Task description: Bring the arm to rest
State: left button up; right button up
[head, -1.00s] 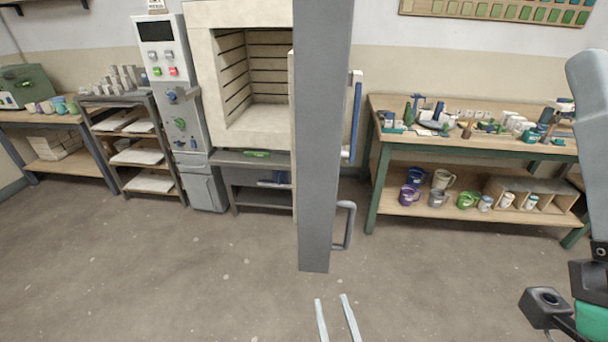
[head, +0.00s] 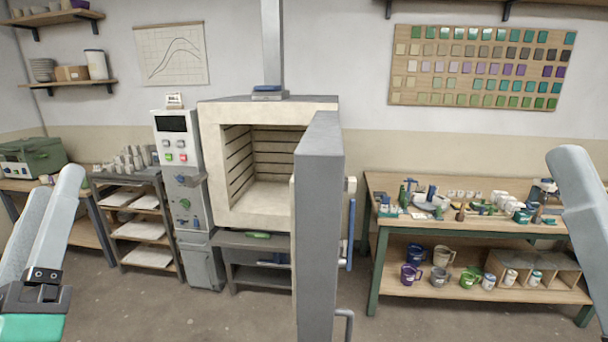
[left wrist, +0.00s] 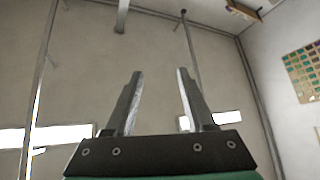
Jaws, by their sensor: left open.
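My left gripper (head: 55,180) stands at the left edge of the head view. Its two pale grey fingers point up from a dark mount above a green body. In the left wrist view the left gripper (left wrist: 156,72) is open, with nothing between its fingers and a plain wall and ceiling beyond. At the right edge of the head view a pale grey finger of my right gripper (head: 578,195) shows; the rest is cut off, so its opening is hidden.
The kiln (head: 212,150) stands open at the centre, its thick grey door (head: 320,230) swung towards me. A bench (head: 400,228) with mugs and glaze things is at the right. A shelf rack (head: 165,225) is at the left. Bare floor (head: 210,315) lies in front.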

pick_arm(q)
jog(key=s+d+r+m+t+h, duration=0.4)
jog(key=s+d+r+m+h, duration=0.15)
jog(key=s+m+h, duration=0.3)
notch_tip(320, 180, up, 37)
jog(key=w+m+p, duration=0.1)
jog(key=m+p, duration=0.1)
jog(key=p, duration=3.5)
jog(key=shift+d+p, duration=0.25)
jog(key=shift+p, duration=0.1)
notch_tip(320, 180, down, 61)
jog(key=b, duration=6)
jog(key=shift+r+b, duration=0.2)
jog(key=shift+b, duration=0.15)
